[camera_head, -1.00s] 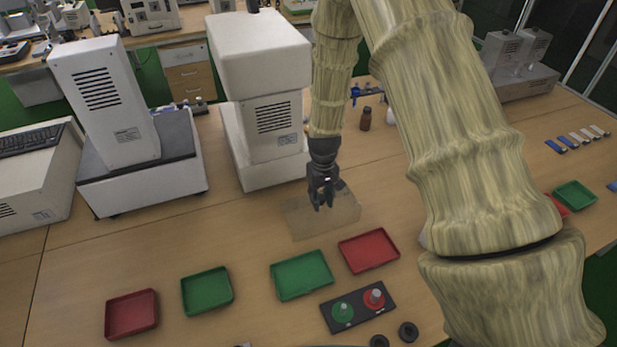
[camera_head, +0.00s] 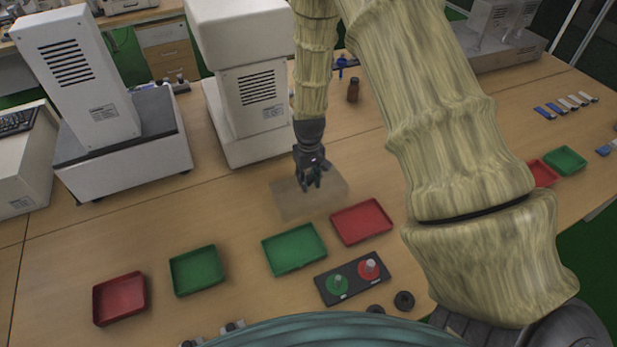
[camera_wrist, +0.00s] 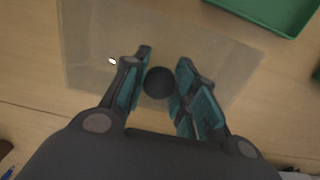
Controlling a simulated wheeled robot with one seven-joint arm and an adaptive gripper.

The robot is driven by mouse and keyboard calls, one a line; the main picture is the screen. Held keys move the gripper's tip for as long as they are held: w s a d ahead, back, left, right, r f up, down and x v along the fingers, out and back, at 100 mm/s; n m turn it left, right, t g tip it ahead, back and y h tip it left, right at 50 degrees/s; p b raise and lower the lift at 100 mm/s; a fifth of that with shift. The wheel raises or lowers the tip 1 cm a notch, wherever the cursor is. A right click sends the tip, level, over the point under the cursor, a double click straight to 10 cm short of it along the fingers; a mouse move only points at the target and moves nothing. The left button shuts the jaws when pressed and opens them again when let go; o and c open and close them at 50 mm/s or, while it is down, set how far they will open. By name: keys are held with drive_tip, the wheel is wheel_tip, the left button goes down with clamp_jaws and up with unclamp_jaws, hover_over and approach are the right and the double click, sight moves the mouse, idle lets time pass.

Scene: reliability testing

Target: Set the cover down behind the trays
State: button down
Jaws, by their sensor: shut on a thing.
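The cover (camera_head: 291,205) is a clear, see-through box or sheet behind the green tray (camera_head: 294,249) and the red tray (camera_head: 361,222). My gripper (camera_head: 313,183) is over it, fingers pointing down. In the wrist view, the cover (camera_wrist: 84,35) spreads under the fingers, and its round dark knob (camera_wrist: 158,83) sits between the two fingers. My gripper (camera_wrist: 160,85) is shut on this knob. Whether the cover touches the table cannot be told. Another green tray (camera_head: 197,270) and a red tray (camera_head: 119,298) lie to the left.
A black panel (camera_head: 352,277) with a green and a red button-like piece lies in front of the trays. A white machine (camera_head: 245,100) stands behind the cover at left. Bare table lies left of the cover.

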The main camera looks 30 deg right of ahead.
drive_tip(key=shift+s+r, duration=0.35)
drive_tip(key=shift+s, duration=0.05)
drive_tip(key=shift+w+f, duration=0.35)
drive_tip(key=shift+s, duration=0.1)
drive_tip(key=shift+s, duration=0.1)
drive_tip(key=shift+f, duration=0.45)
drive_tip(key=shift+f, duration=0.1)
drive_tip(key=c, duration=1.1)
unclamp_jaws()
drive_tip(key=shift+o, duration=0.2)
